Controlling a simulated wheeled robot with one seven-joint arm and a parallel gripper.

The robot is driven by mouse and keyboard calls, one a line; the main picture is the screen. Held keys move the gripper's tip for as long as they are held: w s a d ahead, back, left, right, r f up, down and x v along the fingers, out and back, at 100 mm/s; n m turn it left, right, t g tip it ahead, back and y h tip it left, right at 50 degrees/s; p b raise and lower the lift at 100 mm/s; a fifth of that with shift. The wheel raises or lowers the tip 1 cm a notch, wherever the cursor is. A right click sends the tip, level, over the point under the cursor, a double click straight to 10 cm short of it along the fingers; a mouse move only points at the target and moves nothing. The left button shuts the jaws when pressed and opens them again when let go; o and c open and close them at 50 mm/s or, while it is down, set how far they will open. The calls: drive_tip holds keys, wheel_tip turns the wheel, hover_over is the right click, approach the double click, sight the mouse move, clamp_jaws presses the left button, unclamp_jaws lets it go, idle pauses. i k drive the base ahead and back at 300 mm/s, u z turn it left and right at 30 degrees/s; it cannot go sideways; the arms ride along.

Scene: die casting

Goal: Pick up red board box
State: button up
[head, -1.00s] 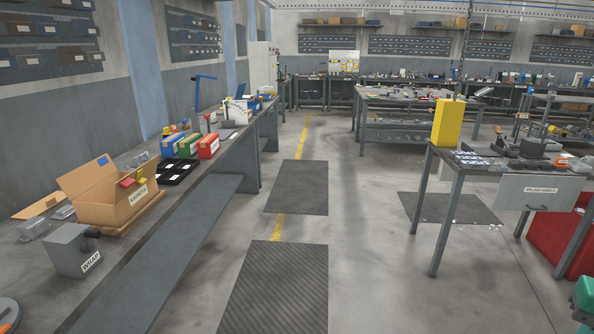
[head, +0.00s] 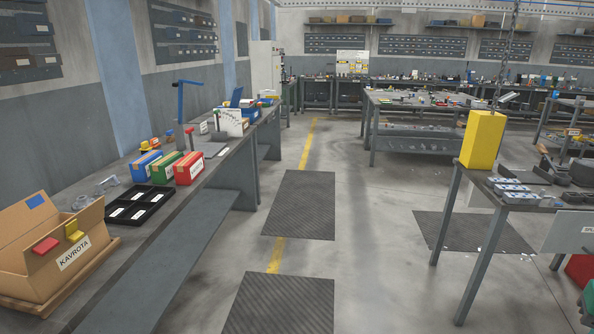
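A red box (head: 189,168) with a white label stands on the long left workbench in the head view. It is the right one of a row, beside a green box (head: 167,167) and a blue box (head: 146,166). A smaller red piece (head: 45,246) sits at the opening of the cardboard box marked KAVROTA at lower left. My gripper is not in the frame.
A black tray (head: 158,201) lies in front of the coloured boxes on the workbench (head: 190,213). The cardboard box (head: 30,270) stands nearer. A floor aisle with dark mats (head: 299,204) is clear. A table with a yellow block (head: 482,140) stands at right.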

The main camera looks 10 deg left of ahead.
sight(187, 170)
drive_tip(key=i, duration=3.75)
drive_tip(key=u, duration=3.4)
